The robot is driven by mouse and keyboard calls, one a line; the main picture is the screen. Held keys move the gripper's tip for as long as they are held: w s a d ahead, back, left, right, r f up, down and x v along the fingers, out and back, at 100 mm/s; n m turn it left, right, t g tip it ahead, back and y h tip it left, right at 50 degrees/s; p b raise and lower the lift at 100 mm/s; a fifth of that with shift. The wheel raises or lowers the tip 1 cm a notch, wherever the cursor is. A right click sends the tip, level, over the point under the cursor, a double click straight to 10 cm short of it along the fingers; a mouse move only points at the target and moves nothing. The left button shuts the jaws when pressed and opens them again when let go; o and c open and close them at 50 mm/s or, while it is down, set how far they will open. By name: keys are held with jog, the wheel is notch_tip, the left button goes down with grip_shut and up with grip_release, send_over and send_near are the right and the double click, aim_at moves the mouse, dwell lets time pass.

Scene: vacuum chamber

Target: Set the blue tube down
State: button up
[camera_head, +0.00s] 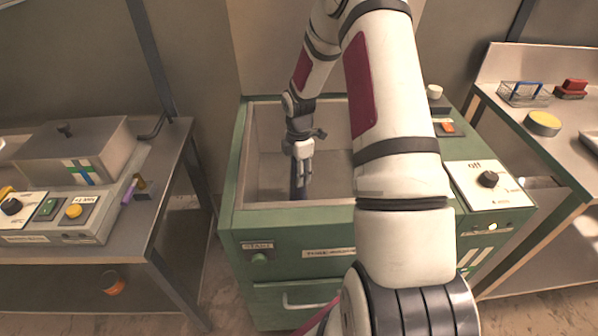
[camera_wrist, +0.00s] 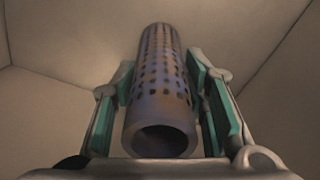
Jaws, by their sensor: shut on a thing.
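My gripper (camera_head: 303,172) reaches down into the open chamber (camera_head: 258,180) of the green machine. It is shut on a dark bluish tube (camera_head: 298,190), which hangs upright below the fingers. In the wrist view the tube (camera_wrist: 162,90) is a hollow perforated cylinder with its open end toward the camera, and the teal-padded fingers (camera_wrist: 168,105) press on both its sides. Whether the tube's far end touches the chamber floor cannot be told.
A control panel with a dial (camera_head: 488,180) is on the machine's right. A left bench holds a metal box (camera_head: 75,150) and a purple tube (camera_head: 128,192). A right bench holds a wire basket (camera_head: 523,94) and a yellow-topped tin (camera_head: 543,123).

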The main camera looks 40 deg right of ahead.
jog(key=o, duration=1.2)
jog(key=shift+f, duration=0.1)
jog(key=shift+o, duration=0.2)
jog(key=s+a+r+m+h, duration=0.1)
jog(key=s+a+r, duration=0.15)
jog(key=r, duration=0.85)
jog(key=s+a+r+m, duration=0.1)
jog(key=a+r+m, duration=0.15)
jog(key=r, duration=0.85)
jog(key=s+a+r+m+t, duration=0.1)
jog(key=s+a+r+m, duration=0.3)
jog(key=s+a+r, duration=0.4)
jog(key=s+a+r+m, duration=0.1)
jog(key=s+a+m, duration=0.1)
jog(key=s, duration=0.4)
jog(key=s+a+r+m+t, duration=0.1)
jog(key=s+a+m, duration=0.2)
jog(key=s, duration=0.3)
jog(key=s+a+r+m+t+y, duration=0.1)
jog(key=s+a+m, duration=0.2)
jog(key=s, duration=0.2)
jog(key=shift+s+a+p, duration=0.35)
jog(key=shift+s+p, duration=0.05)
jog(key=shift+p, duration=0.05)
